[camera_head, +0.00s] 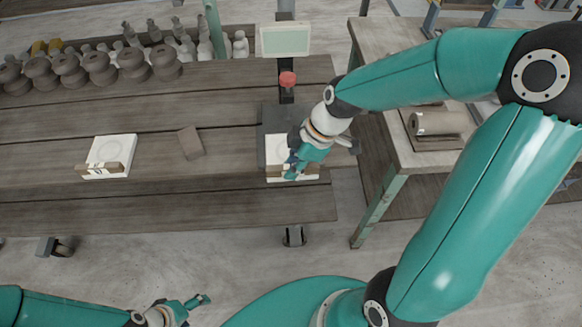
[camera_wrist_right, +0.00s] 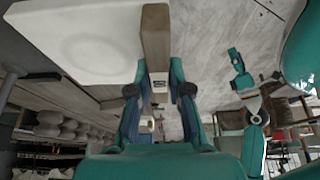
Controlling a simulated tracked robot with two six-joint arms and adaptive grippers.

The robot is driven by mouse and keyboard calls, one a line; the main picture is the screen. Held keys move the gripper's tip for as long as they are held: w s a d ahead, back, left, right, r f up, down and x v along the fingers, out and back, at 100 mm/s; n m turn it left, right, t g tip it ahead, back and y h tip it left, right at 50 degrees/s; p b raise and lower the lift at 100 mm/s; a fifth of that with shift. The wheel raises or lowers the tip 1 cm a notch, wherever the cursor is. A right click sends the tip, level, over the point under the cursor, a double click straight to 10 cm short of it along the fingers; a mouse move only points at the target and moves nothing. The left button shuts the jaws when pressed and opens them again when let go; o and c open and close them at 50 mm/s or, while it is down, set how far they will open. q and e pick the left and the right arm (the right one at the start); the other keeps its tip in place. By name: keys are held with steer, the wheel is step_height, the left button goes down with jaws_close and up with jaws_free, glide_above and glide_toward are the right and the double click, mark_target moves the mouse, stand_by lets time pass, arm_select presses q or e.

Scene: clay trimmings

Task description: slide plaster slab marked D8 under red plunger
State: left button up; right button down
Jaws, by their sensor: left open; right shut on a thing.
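A white plaster slab (camera_head: 277,150) with a wooden strip along its near edge lies on a dark base plate (camera_head: 268,116), in front of the red plunger (camera_head: 287,79). My right gripper (camera_head: 294,170) is shut on this wooden strip (camera_wrist_right: 155,45); in the right wrist view the slab (camera_wrist_right: 75,35) shows a faint round hollow. Its mark is hidden or unreadable, so I cannot tell whether it is D8. A similar slab (camera_head: 112,148) with a wooden strip lies further left on the table; its mark is too small to read. My left gripper (camera_head: 196,302) is open and empty, in front of the table.
A small brown block (camera_head: 190,142) lies between the slabs. A pale display panel (camera_head: 285,40) stands behind the plunger. Several dark round pieces (camera_head: 102,67) and pale bottles (camera_head: 204,43) line the back left. A side table (camera_head: 385,50) stands at right. The plank table (camera_head: 150,215) is clear in front.

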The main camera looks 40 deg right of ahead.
steer(key=shift+w+d+f, duration=0.25)
steer(key=shift+w+f, duration=0.2)
steer(key=shift+f, duration=0.05)
steer(key=shift+w+d+b, duration=0.1)
steer(key=shift+w+d, duration=0.65)
steer(key=shift+w, duration=0.45)
steer(key=shift+w+d+b, duration=0.1)
steer(key=shift+w+d, duration=0.6)
steer(key=shift+w, duration=0.55)
steer(key=shift+w+d+b, duration=0.1)
steer(key=shift+w+d, duration=0.65)
steer(key=shift+w, duration=0.45)
steer(key=shift+w+d+f, duration=0.1)
steer(key=shift+w, duration=0.05)
steer(key=shift+w+d, duration=0.2)
steer(key=shift+d, duration=0.05)
steer(key=c, duration=1)
jaws_free()
steer(key=v, duration=1.2)
steer(key=shift+a, duration=0.1)
